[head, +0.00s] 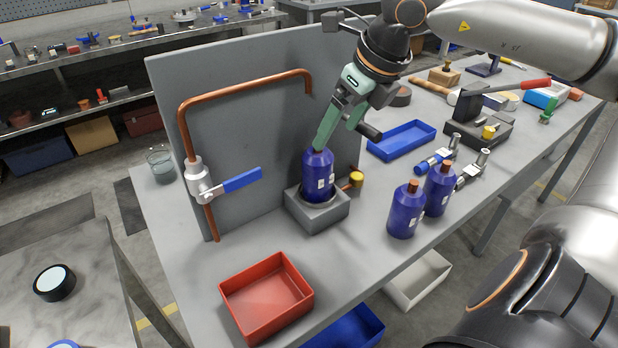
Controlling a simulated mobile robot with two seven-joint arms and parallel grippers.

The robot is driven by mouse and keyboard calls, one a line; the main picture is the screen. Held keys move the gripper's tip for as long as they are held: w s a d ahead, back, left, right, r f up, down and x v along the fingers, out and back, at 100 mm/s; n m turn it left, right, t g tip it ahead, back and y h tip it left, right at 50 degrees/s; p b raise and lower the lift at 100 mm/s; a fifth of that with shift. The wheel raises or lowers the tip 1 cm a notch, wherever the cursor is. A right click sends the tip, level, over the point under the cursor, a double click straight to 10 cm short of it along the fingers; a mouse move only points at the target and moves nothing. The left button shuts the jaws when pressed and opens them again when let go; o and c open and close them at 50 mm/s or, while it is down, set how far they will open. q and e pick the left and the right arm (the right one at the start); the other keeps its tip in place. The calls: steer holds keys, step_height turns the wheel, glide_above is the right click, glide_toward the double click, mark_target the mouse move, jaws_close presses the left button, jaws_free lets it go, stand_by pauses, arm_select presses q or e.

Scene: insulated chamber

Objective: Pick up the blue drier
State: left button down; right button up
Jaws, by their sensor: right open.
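A blue drier (318,178) stands upright in a grey block holder (317,214) beside the grey upright panel. My right gripper (324,140) comes down from above, with its green fingers at the top of this drier. It is open; the fingers hide the drier's top end, and I cannot tell whether they touch it. Two more blue driers with copper ends, a nearer one (405,212) and a farther one (439,189), stand close together on the bench to the right. My left gripper is not in view.
The grey panel (245,110) carries a copper pipe (240,86) and a valve with a blue lever (241,180). A red tray (266,328) is in front; a blue tray (401,140) is behind. Blue-handled fittings (434,163) lie near the driers. A glass (161,165) stands at left.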

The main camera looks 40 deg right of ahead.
mark_target(325, 155)
steer(key=x, duration=0.5)
steer(key=shift+f, duration=0.2)
steer(key=shift+x, duration=3.15)
steer(key=shift+w+d+r, duration=0.1)
steer(key=shift+d, duration=0.05)
jaws_close()
